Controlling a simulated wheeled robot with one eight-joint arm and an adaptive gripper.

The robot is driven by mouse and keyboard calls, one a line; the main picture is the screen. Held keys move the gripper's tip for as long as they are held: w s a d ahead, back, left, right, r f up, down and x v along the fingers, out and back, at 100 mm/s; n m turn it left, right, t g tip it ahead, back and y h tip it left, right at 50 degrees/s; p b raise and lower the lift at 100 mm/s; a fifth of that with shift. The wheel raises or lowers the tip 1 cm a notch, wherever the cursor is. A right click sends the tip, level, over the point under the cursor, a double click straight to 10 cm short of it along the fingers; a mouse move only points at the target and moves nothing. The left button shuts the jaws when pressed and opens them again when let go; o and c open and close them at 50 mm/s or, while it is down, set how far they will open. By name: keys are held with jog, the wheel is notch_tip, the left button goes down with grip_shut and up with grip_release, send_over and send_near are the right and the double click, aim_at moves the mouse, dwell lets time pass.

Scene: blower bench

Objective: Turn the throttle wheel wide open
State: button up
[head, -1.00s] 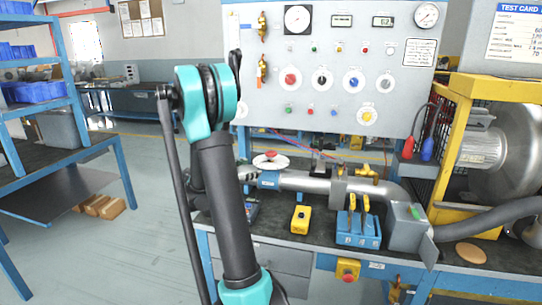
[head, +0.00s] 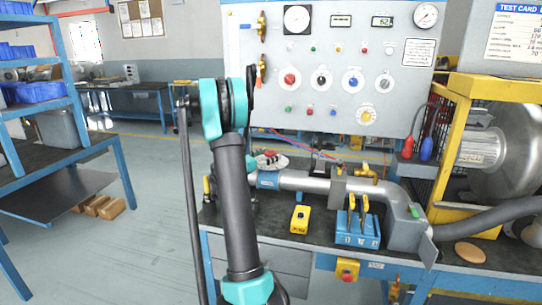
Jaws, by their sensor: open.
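The throttle wheel (head: 271,161) is a pale round disc with a red centre. It sits on top of the left end of the silver pipe (head: 310,183), by a blue collar (head: 268,180), on the bench. My arm stands in front of the bench, and its upper elbow rises just left of the wheel, partly covering its left side. My gripper is not distinguishable; the arm's own links hide the area behind them. I cannot tell how far the gripper is from the wheel or how far the wheel is turned.
A gauge panel (head: 330,70) stands behind the pipe. A yellow box (head: 300,219) and a blue lever block (head: 358,228) sit on the bench front. A yellow-framed blower (head: 490,150) stands right. Blue shelving (head: 60,130) is at left, with open floor between.

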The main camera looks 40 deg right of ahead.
jog(key=shift+d, duration=0.65)
jog(key=c, duration=1.2)
jog(key=shift+t, duration=0.3)
jog(key=n+t+y, duration=0.1)
jog(key=n+t, duration=0.1)
jog(key=t, duration=0.1)
jog(key=n+t+y, duration=0.1)
jog(key=n+t, duration=0.2)
jog(key=t, duration=0.1)
jog(key=shift+y, duration=0.4)
jog(key=n+t+y, duration=0.6)
jog(key=n+y, duration=0.1)
jog(key=y, duration=0.2)
jog(key=n+t+y, duration=0.2)
jog(key=n+y, duration=0.1)
jog(key=y, duration=0.1)
jog(key=shift+w, duration=0.1)
jog(key=shift+a+n+g+y, duration=0.1)
jog(key=shift+n+g+y, duration=0.1)
jog(key=shift+n+y, duration=1.45)
jog(key=shift+a+n+g+y, duration=0.15)
jog(key=shift+n+y, duration=0.9)
jog(key=shift+y, duration=1.5)
